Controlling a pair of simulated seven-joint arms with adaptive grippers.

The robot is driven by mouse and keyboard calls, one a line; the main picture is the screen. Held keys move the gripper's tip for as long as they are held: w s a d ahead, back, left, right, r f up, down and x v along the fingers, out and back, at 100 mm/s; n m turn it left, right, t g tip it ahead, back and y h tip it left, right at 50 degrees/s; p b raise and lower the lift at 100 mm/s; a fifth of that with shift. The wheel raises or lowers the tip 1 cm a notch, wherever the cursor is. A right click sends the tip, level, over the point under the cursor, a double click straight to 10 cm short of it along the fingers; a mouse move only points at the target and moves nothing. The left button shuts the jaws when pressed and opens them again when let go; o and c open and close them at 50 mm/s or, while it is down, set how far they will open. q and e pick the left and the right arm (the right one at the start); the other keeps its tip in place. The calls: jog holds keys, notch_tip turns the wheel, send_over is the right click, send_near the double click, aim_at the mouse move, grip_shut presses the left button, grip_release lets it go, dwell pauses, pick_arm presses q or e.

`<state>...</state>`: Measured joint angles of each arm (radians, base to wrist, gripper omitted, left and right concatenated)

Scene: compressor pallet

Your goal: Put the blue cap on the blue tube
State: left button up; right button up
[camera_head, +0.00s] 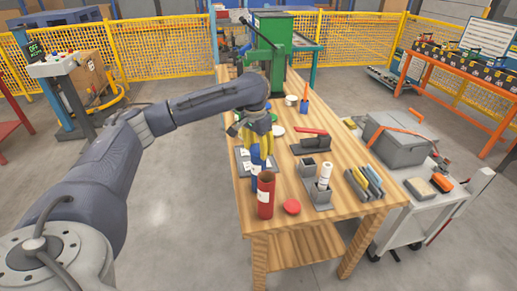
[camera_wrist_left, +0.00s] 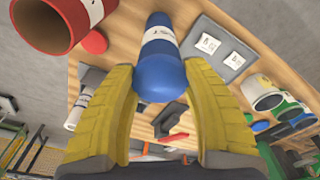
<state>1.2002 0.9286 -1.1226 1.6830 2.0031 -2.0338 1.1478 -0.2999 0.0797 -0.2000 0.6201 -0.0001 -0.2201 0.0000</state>
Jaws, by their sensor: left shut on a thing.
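The blue tube (camera_head: 256,168) has a white label and stands upright on the wooden table beside the red tube. It also shows in the wrist view (camera_wrist_left: 158,30). My left gripper (camera_head: 257,145) is directly above it, its yellow fingers pointing down. In the wrist view the left gripper (camera_wrist_left: 160,76) is shut on the rounded blue cap (camera_wrist_left: 160,82). The cap is in line with the tube and covers its near end in that view. I cannot tell whether it is fully seated. My right gripper is not in view.
An open red tube (camera_head: 265,200) and a red cap (camera_head: 291,207) are at the table's near end. A grey labelled plate (camera_head: 241,160) lies left of the blue tube.

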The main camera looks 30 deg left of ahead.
pick_arm(q)
jog(key=o, duration=1.4)
jog(key=shift+r, duration=3.5)
